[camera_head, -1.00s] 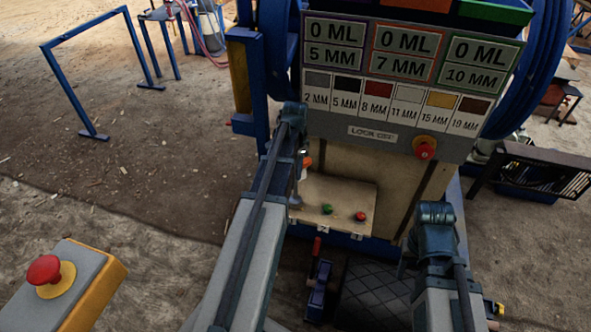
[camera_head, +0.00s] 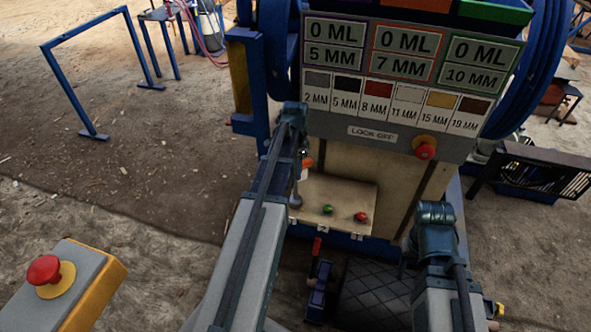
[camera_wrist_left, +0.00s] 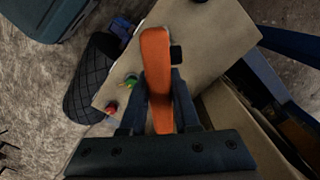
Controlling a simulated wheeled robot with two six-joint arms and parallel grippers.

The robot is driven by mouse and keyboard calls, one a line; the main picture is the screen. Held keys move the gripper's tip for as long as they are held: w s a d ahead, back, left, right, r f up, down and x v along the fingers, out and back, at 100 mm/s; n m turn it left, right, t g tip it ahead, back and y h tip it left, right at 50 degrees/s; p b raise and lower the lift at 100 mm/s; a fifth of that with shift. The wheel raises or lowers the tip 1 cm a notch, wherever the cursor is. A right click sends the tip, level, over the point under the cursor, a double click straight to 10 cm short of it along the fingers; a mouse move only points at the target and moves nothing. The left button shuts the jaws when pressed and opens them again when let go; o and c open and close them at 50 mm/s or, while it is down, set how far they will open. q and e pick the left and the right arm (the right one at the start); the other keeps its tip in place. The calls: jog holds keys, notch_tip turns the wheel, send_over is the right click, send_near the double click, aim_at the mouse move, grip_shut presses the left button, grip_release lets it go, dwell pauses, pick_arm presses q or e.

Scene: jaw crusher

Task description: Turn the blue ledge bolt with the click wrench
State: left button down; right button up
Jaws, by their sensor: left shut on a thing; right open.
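My left gripper (camera_wrist_left: 160,105) is shut on an orange handle, which I take to be the click wrench (camera_wrist_left: 157,62). In the head view a bit of the orange wrench (camera_head: 308,163) shows beside my left gripper (camera_head: 303,157), above the pale ledge (camera_head: 340,192). A thin grey shaft (camera_head: 296,190) hangs below it towards the ledge; whether it touches a bolt is hidden. A green bolt (camera_head: 327,209) and a red bolt (camera_head: 361,216) stand on the ledge. I cannot make out the blue bolt. My right gripper (camera_head: 407,257) is open, largely hidden beneath its wrist, right of the ledge.
The crusher's label panel (camera_head: 402,85) rises behind the ledge, with a red stop button (camera_head: 425,151) at its lower right. A red-button box (camera_head: 82,285) stands at front left. Open ground (camera_head: 150,180) spreads left.

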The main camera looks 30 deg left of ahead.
pick_arm(q)
jog(key=shift+m, duration=0.6)
dwell(0.4)
jog(key=shift+n, duration=0.3)
